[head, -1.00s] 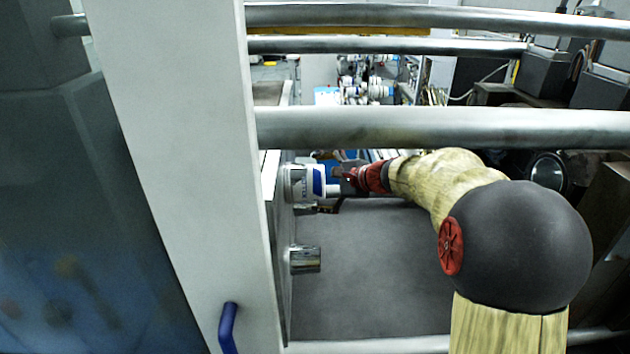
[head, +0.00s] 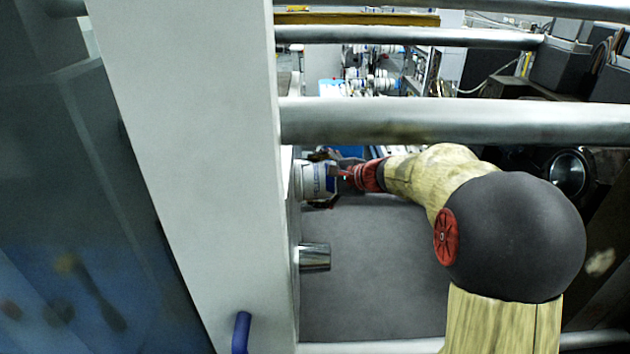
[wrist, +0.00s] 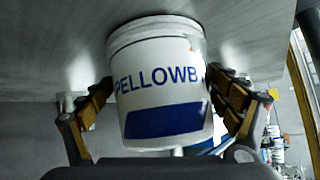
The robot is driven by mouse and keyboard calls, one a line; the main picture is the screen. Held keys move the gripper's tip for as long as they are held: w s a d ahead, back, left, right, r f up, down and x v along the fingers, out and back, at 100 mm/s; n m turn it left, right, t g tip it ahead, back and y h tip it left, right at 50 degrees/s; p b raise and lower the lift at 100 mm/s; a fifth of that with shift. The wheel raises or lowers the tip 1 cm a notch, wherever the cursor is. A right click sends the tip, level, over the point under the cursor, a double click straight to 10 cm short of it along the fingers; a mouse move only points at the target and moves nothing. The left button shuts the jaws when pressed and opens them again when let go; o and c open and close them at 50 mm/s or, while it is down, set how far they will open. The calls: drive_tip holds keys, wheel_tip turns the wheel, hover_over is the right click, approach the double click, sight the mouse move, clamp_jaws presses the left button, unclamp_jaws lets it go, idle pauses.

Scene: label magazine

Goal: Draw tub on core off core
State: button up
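The white tub (wrist: 160,95) with blue lettering and a blue patch lies with its rimmed end close to the grey panel (wrist: 50,40) in the wrist view. In the head view the tub (head: 314,181) is at the panel's side, above a bare metal core stub (head: 315,257). My gripper (wrist: 162,92) has one finger on each side of the tub. Both finger pads appear to touch its wall. It also shows in the head view (head: 330,178), small and partly hidden by the tub. Any core behind or inside the tub is hidden.
A pale upright post (head: 200,180) stands left of the tub. A thick metal rail (head: 460,122) crosses above my arm. A blue handle (head: 241,332) sits low on the post. The grey floor (head: 370,270) below the tub is open.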

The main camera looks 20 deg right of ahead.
drive_tip(key=c, duration=0.6)
drive_tip(key=shift+o, duration=0.2)
drive_tip(key=shift+s+d, duration=0.1)
drive_tip(key=shift+d, duration=0.05)
drive_tip(key=s+d, duration=0.5)
drive_tip(key=d, duration=0.7)
drive_tip(key=shift+r, duration=0.15)
idle(2.0)
drive_tip(key=shift+s, duration=0.1)
drive_tip(key=s+a+b, duration=0.2)
drive_tip(key=s+b, duration=0.1)
drive_tip(key=s, duration=0.8)
drive_tip(key=shift+s+a, duration=0.35)
idle(0.7)
idle(0.5)
